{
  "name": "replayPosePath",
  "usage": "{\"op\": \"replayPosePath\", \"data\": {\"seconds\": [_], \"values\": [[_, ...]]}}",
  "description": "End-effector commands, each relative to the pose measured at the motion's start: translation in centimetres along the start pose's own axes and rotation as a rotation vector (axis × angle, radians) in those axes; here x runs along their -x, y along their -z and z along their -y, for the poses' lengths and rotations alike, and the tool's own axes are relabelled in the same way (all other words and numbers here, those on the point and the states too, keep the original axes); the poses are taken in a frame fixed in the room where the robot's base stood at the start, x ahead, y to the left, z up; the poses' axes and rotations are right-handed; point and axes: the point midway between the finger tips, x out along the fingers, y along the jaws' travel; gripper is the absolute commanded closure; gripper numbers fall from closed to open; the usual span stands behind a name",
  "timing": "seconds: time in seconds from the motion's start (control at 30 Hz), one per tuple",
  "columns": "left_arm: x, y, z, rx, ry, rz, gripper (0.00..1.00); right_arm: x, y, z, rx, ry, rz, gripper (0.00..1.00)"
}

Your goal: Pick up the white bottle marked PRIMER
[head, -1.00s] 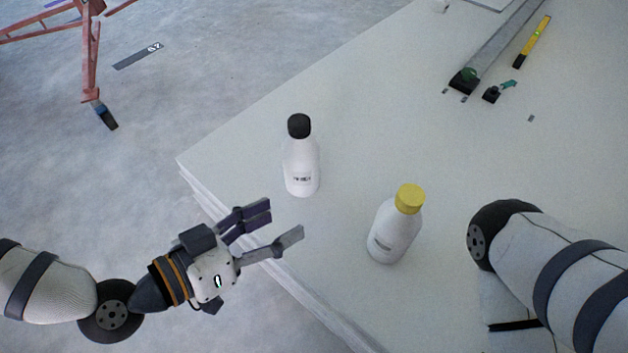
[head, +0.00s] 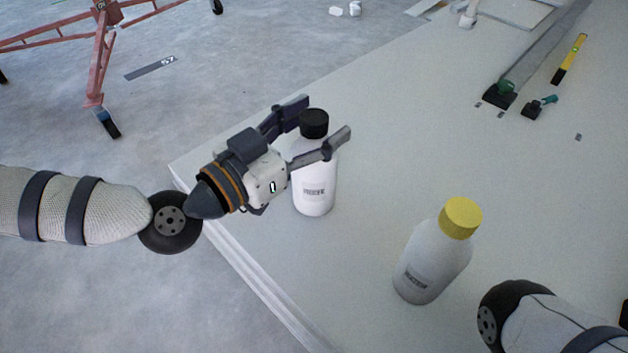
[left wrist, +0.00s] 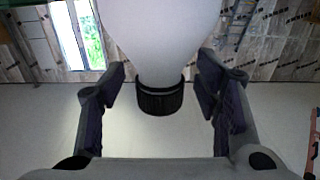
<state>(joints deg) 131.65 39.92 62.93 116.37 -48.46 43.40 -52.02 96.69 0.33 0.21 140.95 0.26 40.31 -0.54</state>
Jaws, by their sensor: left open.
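A white bottle with a black cap (head: 315,196) stands upright near the left edge of the table. A second white bottle with a yellow cap (head: 424,268) stands to its right, nearer to me. Both have small dark labels, too blurred to read surely. My left gripper (head: 323,121) is open, with its fingers on either side of the black-capped bottle's upper part in the head view. In the left wrist view, that bottle's white body (left wrist: 160,35) and black cap lie between the open fingers, with gaps on both sides. My right gripper is out of view.
The pale table (head: 390,150) is clear between the bottles and the far tools. A long grey bar (head: 545,45), a yellow level (head: 570,60) and a small green-and-black tool (head: 537,106) lie at the far right. A red stand (head: 103,60) is on the floor.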

Motion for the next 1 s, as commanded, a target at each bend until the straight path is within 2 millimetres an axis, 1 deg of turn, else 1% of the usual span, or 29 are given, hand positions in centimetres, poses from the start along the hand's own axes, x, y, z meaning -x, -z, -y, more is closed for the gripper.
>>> {"op": "replayPosePath", "data": {"seconds": [0.17, 0.2, 0.27, 0.3, 0.37, 0.4, 0.43, 0.83, 1.0], "values": [[0.0, 0.1, 0.0, 0.000, 0.000, 0.000, 0.43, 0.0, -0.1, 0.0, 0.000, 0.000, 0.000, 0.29], [0.0, 0.1, 0.0, 0.000, 0.001, 0.000, 0.52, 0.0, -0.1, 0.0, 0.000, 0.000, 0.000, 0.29], [0.0, 0.0, 0.0, 0.000, 0.001, 0.001, 0.65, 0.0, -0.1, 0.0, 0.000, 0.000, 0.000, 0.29], [0.0, 0.0, 0.0, 0.000, 0.001, 0.001, 0.74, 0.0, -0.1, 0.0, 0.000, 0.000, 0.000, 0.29], [0.0, 0.0, 0.0, 0.001, 0.000, 0.001, 0.88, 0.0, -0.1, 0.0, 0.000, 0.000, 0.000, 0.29], [0.0, 0.0, 0.0, 0.001, 0.000, 0.001, 0.97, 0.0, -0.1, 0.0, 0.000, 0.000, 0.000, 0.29], [0.0, 0.0, 0.0, 0.001, 0.000, 0.001, 1.00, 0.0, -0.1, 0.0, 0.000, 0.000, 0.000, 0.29], [0.0, 0.1, -0.1, 0.003, -0.001, 0.001, 1.00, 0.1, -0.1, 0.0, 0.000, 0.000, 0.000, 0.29], [0.0, 1.2, -0.1, 0.002, -0.001, 0.001, 1.00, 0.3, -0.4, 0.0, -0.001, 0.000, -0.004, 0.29]]}}
